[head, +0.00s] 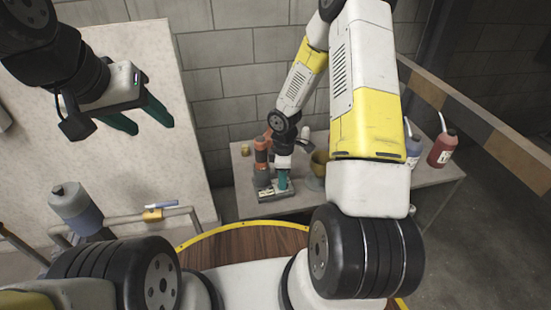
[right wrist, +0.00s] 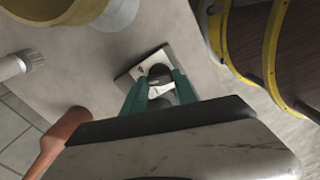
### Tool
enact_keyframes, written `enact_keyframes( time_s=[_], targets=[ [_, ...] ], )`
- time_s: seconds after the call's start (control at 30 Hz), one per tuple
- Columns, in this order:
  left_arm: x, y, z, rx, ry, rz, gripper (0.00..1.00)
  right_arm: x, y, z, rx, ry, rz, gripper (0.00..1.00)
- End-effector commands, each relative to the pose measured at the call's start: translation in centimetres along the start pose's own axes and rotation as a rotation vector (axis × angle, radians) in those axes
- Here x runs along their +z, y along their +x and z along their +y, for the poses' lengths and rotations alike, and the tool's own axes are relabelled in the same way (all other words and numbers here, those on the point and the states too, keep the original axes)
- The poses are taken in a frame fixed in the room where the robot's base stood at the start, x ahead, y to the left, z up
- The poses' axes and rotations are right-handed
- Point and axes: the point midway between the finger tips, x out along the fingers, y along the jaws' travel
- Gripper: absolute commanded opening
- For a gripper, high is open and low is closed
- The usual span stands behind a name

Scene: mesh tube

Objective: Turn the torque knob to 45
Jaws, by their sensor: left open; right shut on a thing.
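The torque knob (right wrist: 160,74) is a dark round piece on a light rectangular plate (right wrist: 138,72) in the right wrist view. In the head view the plate (head: 268,196) lies near the front edge of the grey table. My right gripper (head: 284,183) points down over it, and its green fingers (right wrist: 158,88) are shut on the knob, one on each side. The knob's scale and any number cannot be read. My left gripper (head: 145,118) is open and empty, raised at the upper left in front of a pale board.
On the grey table (head: 240,190), an orange-and-grey tool (head: 262,160) stands left of the plate and a yellowish pot (head: 319,164) right of it. Blue (head: 413,150) and red (head: 440,150) bottles stand at the right. A yellow-rimmed wooden surface (head: 245,240) lies in front.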

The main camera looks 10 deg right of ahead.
Motion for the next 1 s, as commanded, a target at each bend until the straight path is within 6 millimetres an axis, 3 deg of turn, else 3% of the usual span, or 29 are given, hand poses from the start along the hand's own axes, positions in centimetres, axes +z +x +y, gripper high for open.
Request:
enact_keyframes(
  time_s=[0.37, 1.0],
  targets=[
    [0.00, 0.00, 0.00, 0.000, 0.000, 0.000, 0.53, -0.07, -0.05, 0.06, 0.002, 0.065, 0.001, 0.00],
    [0.00, 0.00, 0.00, 0.000, 0.000, 0.000, 0.53, -0.04, -0.06, 0.10, 0.002, 0.537, 0.001, 0.00]
  ],
)
